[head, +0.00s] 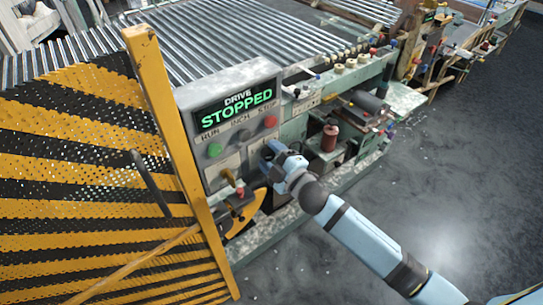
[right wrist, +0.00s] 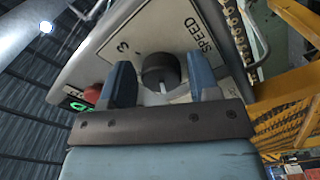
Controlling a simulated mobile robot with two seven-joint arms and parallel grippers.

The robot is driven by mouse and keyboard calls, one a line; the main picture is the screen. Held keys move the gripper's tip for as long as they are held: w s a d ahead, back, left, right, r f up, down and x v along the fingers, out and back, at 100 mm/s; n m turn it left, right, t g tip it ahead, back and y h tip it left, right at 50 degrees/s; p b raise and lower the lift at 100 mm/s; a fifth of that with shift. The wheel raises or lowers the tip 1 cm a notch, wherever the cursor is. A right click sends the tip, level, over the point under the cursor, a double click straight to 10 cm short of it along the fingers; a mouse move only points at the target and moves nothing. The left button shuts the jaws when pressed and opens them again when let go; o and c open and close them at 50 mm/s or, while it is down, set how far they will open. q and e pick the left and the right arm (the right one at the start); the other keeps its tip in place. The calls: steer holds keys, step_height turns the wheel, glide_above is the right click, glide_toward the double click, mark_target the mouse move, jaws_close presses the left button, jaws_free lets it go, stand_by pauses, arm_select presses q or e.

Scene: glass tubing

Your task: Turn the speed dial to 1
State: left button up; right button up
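The speed dial (right wrist: 160,70) is a round black knob with a white pointer line on a pale plate marked SPEED and 3. In the right wrist view the line points down the picture, toward my gripper's base. My right gripper (right wrist: 158,63) is open, with one blue finger on each side of the dial. Narrow gaps seem to show between fingers and dial; I cannot tell whether either touches. In the head view my right gripper (head: 270,158) is at the lower right of the grey control panel (head: 186,100) and hides the dial. My left gripper is not in view.
The panel's display (head: 236,107) reads DRIVE STOPPED. A green button (head: 214,150) and a red button (head: 270,121) sit below it. A yellow post (head: 172,125) with a striped mesh guard (head: 80,150) stands left. Open floor (head: 440,180) lies right.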

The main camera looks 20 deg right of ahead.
steer(key=shift+o, duration=0.4)
steer(key=shift+s, duration=0.1)
steer(key=shift+s+d+f, duration=0.1)
steer(key=shift+s+f, duration=0.05)
steer(key=shift+s, duration=0.15)
steer(key=b+v, duration=0.2)
steer(key=v, duration=1.1)
steer(key=shift+r+b, duration=0.2)
steer(key=shift+b, duration=0.15)
